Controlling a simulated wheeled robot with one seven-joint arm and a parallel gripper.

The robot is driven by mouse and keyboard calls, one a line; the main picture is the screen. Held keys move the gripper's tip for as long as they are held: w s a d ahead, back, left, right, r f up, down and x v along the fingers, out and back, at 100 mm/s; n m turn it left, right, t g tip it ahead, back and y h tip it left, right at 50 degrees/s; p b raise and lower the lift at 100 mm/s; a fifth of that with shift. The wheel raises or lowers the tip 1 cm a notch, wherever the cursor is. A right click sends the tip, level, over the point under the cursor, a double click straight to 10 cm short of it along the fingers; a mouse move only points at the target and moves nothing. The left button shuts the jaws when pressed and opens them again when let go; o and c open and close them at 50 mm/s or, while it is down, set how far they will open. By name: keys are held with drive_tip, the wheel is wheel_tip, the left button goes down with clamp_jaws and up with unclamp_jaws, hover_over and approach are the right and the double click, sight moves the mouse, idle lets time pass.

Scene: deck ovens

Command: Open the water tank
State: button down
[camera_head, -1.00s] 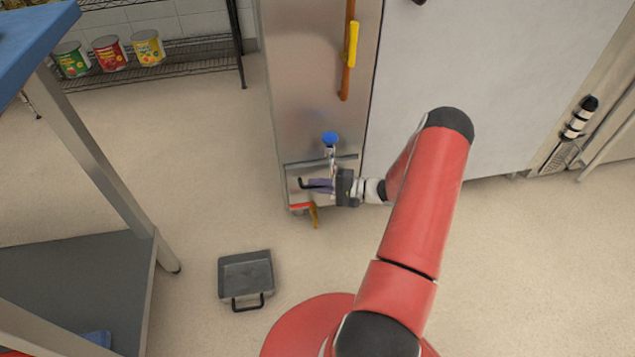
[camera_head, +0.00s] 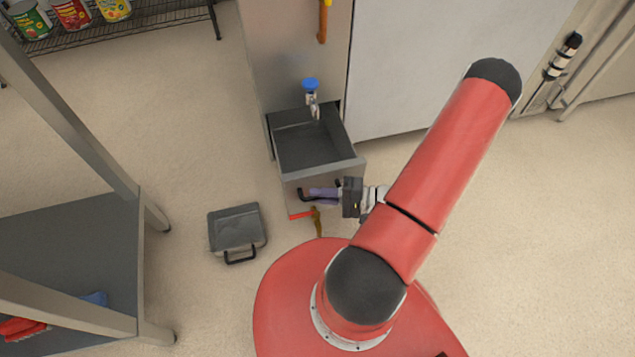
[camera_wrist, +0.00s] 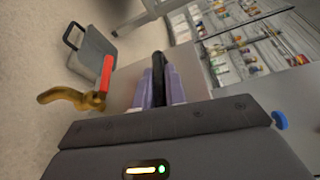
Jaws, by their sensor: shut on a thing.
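The water tank is a grey metal drawer (camera_head: 290,152) low on the front of the steel unit. It is pulled out, and its empty dark inside shows from above. My gripper (camera_head: 322,195) is at the drawer's front face. Its purple fingers are shut on the dark handle (camera_head: 304,193), with a bent end of the handle sticking out to the left. In the wrist view the dark handle bar (camera_wrist: 159,66) runs between the fingers.
A tap with a blue knob (camera_head: 310,85) sits above the drawer. A red-and-amber valve handle (camera_head: 316,218) is below its front. Floor between is clear.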

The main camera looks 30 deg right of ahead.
drive_tip(key=shift+s, duration=0.2)
drive_tip(key=c, duration=1.5)
unclamp_jaws()
drive_tip(key=shift+o, duration=0.2)
drive_tip(key=v, duration=0.7)
drive_tip(key=shift+s+d, duration=0.25)
